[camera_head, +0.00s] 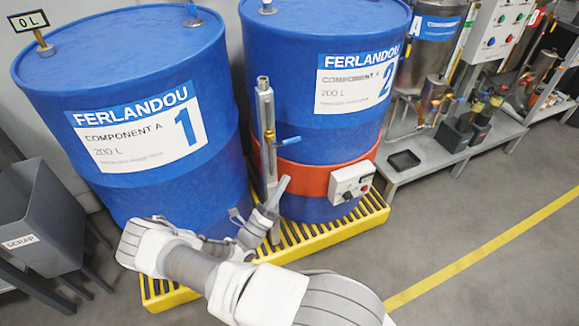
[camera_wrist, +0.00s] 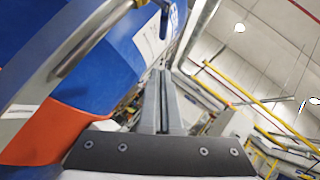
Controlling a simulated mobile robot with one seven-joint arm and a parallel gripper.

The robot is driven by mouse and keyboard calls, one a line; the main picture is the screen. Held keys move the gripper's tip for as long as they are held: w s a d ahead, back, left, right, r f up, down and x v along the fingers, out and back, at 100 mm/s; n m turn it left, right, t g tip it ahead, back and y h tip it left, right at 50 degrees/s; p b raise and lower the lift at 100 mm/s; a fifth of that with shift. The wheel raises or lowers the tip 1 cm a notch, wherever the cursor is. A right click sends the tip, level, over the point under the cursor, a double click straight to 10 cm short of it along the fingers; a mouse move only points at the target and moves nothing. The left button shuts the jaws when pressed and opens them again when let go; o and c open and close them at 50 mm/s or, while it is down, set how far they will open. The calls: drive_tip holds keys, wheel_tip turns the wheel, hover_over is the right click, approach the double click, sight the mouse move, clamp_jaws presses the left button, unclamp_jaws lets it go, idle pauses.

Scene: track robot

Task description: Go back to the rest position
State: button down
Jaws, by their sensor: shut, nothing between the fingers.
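My gripper (camera_head: 272,197) is in front of the gap between two blue drums in the head view, near a metal pump tube. In the wrist view my gripper (camera_wrist: 163,75) shows its grey fingers together, with nothing between them. My arm reaches in from the bottom of the head view. The drum marked 1 (camera_head: 140,75) stands on the left. The drum marked 2 (camera_head: 310,40) stands behind and to the right, with an orange band (camera_head: 305,180) around it. I cannot tell whether the gripper touches anything.
An upright metal tube (camera_head: 265,130) with a blue lever stands close to my gripper. The drums stand on a yellow grated pallet (camera_head: 373,212). A grey scrap bin (camera_head: 35,215) is at left. A metal bench (camera_head: 430,155) is at right. Floor at lower right is clear.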

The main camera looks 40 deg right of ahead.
drive_tip(key=shift+v, duration=2.2)
drive_tip(key=s+a+r+m+y, duration=0.55)
drive_tip(key=r+m+y, duration=0.25)
drive_tip(key=r+m, duration=0.3)
drive_tip(key=s+a+r+m+y, duration=0.55)
drive_tip(key=r+m+y, duration=0.3)
drive_tip(key=r, duration=0.35)
drive_tip(key=s+a+r+m+y, duration=0.55)
drive_tip(key=r+m+y, duration=0.25)
drive_tip(key=r+m, duration=0.3)
wheel_tip(320, 180, up, 17)
drive_tip(key=n+p, duration=0.1)
drive_tip(key=p, duration=1.4)
drive_tip(key=shift+w+a+f+g+p, duration=0.2)
drive_tip(key=shift+w+a+g+p, duration=0.15)
drive_tip(key=shift+w+a+g, duration=0.05)
